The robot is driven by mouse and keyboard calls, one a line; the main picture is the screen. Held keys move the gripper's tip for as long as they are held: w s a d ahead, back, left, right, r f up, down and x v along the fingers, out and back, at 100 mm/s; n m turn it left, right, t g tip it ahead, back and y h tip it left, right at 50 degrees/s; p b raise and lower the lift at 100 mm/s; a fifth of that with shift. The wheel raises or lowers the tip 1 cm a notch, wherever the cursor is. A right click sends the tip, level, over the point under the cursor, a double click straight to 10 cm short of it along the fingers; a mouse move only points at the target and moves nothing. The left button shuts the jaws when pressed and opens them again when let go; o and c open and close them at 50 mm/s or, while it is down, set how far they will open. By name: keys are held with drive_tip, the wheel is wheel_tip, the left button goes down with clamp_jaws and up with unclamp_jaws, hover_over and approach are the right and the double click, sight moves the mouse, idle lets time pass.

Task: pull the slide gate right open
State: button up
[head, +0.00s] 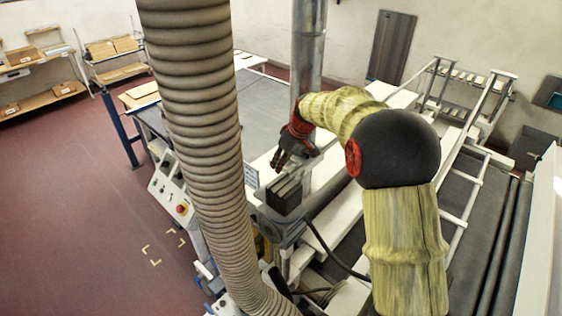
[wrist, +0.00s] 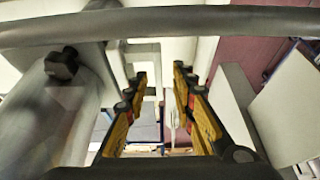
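My gripper (head: 292,160) is beside the vertical metal duct (head: 308,45) in the head view. In the wrist view, my gripper (wrist: 156,88) shows two yellow-and-black fingers spread apart, with a clear gap between them. A pale, loop-like frame (wrist: 147,48) shows beyond and between the fingertips; it may be the slide gate's handle, but I cannot be sure. No contact with it shows. A round metal pipe with a dark knob (wrist: 62,65) stands at the left of the wrist view. The gate plate and how far it is drawn out cannot be made out clearly.
A grey bar (wrist: 200,19) crosses the top of the wrist view. In the head view, a ribbed hose (head: 195,110) hangs in front. A control panel with a red button (head: 181,209) is at the lower left. The red floor (head: 80,200) is open at left.

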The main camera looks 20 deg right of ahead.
drive_tip(key=shift+w+f, duration=0.25)
drive_tip(key=shift+f, duration=0.15)
drive_tip(key=shift+s+r, duration=0.1)
drive_tip(key=shift+s, duration=0.05)
drive_tip(key=shift+c, duration=0.6)
clamp_jaws()
